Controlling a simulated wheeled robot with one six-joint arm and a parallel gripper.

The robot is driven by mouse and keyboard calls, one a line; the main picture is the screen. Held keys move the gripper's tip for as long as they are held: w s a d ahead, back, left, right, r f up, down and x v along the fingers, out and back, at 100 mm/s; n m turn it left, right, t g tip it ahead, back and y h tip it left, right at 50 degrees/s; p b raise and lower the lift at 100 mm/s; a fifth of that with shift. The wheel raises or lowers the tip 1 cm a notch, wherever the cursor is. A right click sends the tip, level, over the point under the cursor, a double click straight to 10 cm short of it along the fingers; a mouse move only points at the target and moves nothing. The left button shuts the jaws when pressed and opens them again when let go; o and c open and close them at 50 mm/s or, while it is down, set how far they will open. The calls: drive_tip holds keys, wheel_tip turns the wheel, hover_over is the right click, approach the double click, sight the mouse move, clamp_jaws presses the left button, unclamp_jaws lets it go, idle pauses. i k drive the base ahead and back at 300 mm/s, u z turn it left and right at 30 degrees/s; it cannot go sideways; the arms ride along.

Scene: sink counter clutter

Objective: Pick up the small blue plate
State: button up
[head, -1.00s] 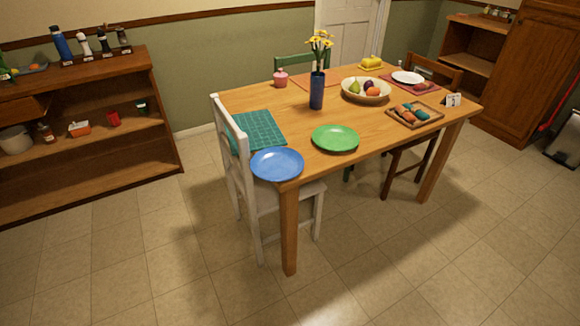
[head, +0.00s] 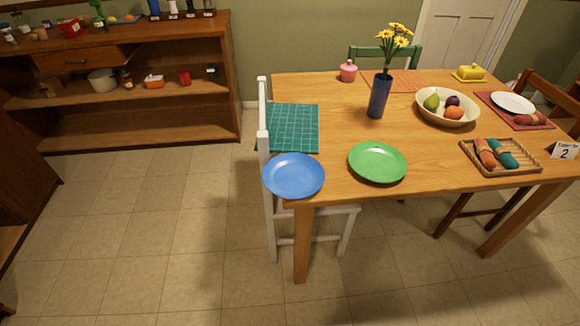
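A blue plate (head: 294,175) lies at the near left corner of the wooden table (head: 335,95) in the head view. It appears to reach a little past the table's edge. A green plate (head: 377,162) of about the same size lies to its right, with a small gap between them. No other blue plate shows. My gripper is not in this view.
A white chair (head: 264,150) stands against the table's left side, its back close to the blue plate. A teal placemat (head: 292,128) lies behind the plate. A blue vase (head: 379,96) with yellow flowers and a fruit bowl (head: 424,108) stand farther back. The near floor is clear.

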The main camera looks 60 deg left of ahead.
sight(289, 175)
drive_tip(key=u, duration=0.5)
drive_tip(key=i, duration=0.75)
drive_tip(key=u, duration=1.4)
drive_tip(key=i, duration=0.45)
drive_tip(key=u, duration=0.4)
